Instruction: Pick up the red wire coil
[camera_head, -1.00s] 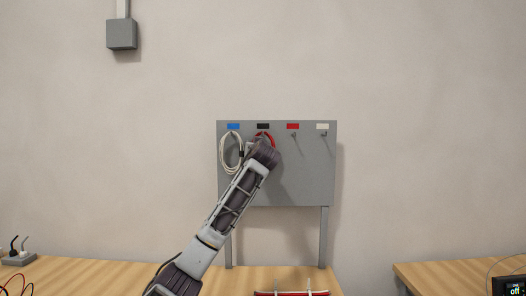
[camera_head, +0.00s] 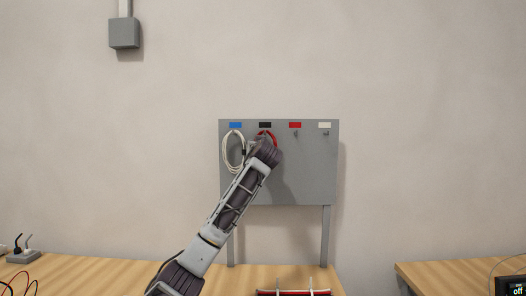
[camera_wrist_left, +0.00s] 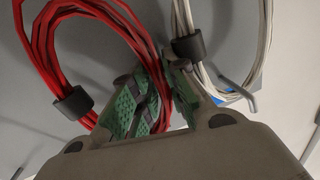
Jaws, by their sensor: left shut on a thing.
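The red wire coil (camera_head: 272,136) hangs at the peg under the black label on the grey panel (camera_head: 305,180). In the head view my left arm covers most of it, and only its upper loop shows. In the left wrist view the coil (camera_wrist_left: 100,25) is large at the left, with a black band around its strands. My left gripper (camera_wrist_left: 163,88) has green pads, and the coil's red strands run down between its fingers. It is shut on them. In the head view the fingers are hidden behind my wrist. My right gripper is not in view.
A white wire coil (camera_head: 233,152) hangs close on the left, under the blue label; it also shows in the wrist view (camera_wrist_left: 222,40). The pegs under the red label (camera_head: 295,125) and white label (camera_head: 325,125) are empty. Wooden tables (camera_head: 80,275) stand below.

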